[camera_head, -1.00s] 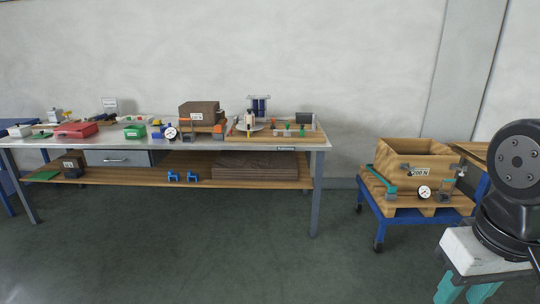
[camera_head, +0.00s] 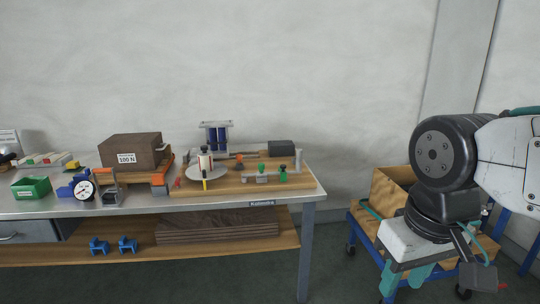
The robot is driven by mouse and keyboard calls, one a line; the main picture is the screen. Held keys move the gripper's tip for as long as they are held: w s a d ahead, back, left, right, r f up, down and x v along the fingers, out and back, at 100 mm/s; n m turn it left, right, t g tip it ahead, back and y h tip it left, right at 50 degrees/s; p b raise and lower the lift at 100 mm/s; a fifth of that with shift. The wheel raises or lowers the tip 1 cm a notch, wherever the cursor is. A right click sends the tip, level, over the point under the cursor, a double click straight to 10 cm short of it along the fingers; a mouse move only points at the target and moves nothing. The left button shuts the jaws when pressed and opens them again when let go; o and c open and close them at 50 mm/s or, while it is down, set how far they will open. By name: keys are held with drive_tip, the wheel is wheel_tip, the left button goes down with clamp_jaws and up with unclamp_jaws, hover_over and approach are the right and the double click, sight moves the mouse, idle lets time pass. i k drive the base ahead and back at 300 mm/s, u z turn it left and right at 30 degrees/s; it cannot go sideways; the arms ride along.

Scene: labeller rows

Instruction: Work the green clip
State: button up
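On the wooden board (camera_head: 225,188) at the right end of the bench, a small green piece (camera_head: 283,174) stands upright near the front edge. A second, smaller green piece (camera_head: 260,170) sits left of it, above a grey block. Either may be the green clip; they are too small to tell its shape or whether it is open. My arm (camera_head: 448,165) rises at the right, well apart from the board.
A round plate (camera_head: 207,173) with a bottle-like part stands on the board. Left are a brown block marked 100 N (camera_head: 131,150), a dial gauge (camera_head: 84,190) and a green box (camera_head: 31,187). A cart with a wooden crate (camera_head: 388,190) is partly behind my arm. Floor shows between bench and cart.

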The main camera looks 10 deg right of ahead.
sight(282, 171)
drive_tip(key=z, duration=0.05)
drive_tip(key=i, duration=1.7)
drive_tip(key=z, duration=0.1)
